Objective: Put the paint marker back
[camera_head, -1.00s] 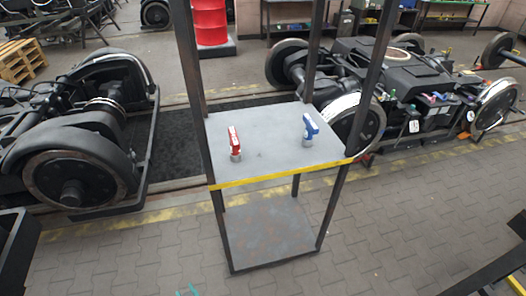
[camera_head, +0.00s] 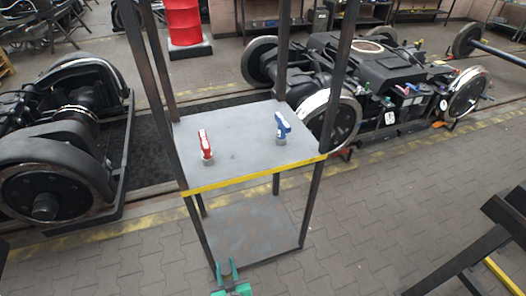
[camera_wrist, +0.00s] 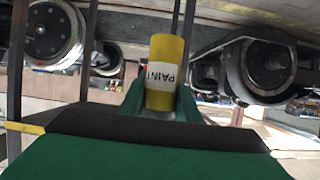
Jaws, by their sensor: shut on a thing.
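My gripper (camera_head: 229,272) shows at the bottom of the head view, with green fingers, in front of the rack's lower shelf. In the wrist view a yellow paint marker (camera_wrist: 165,72) with a white label reading "PAINT" stands up between the green fingers, and my gripper is shut on it. The marker cannot be made out in the head view. The rack's upper shelf (camera_head: 240,155), grey with a yellow front edge, holds a red-handled item (camera_head: 205,146) at left and a blue-handled item (camera_head: 282,127) at right.
The dark rack posts (camera_head: 153,85) rise around the shelf. A lower shelf (camera_head: 255,232) lies beneath. Bogies stand at left (camera_head: 60,150) and behind right (camera_head: 375,75). A dark stand (camera_head: 480,245) is at lower right. The upper shelf's front middle is clear.

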